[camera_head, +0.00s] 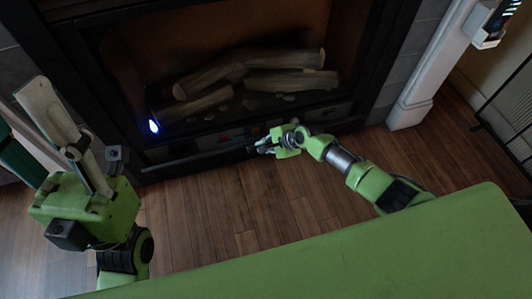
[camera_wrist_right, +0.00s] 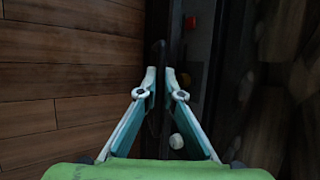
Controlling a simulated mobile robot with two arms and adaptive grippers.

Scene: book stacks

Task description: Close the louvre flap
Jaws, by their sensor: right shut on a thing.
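The louvre flap (camera_head: 200,159) is a long dark strip along the bottom front of the fireplace. It appears tilted out, with the strip of controls (camera_head: 222,138) showing behind it. Much of the flap is dark there.
Wooden floor (camera_head: 200,215) in front is clear. A white post (camera_head: 425,80) stands right.

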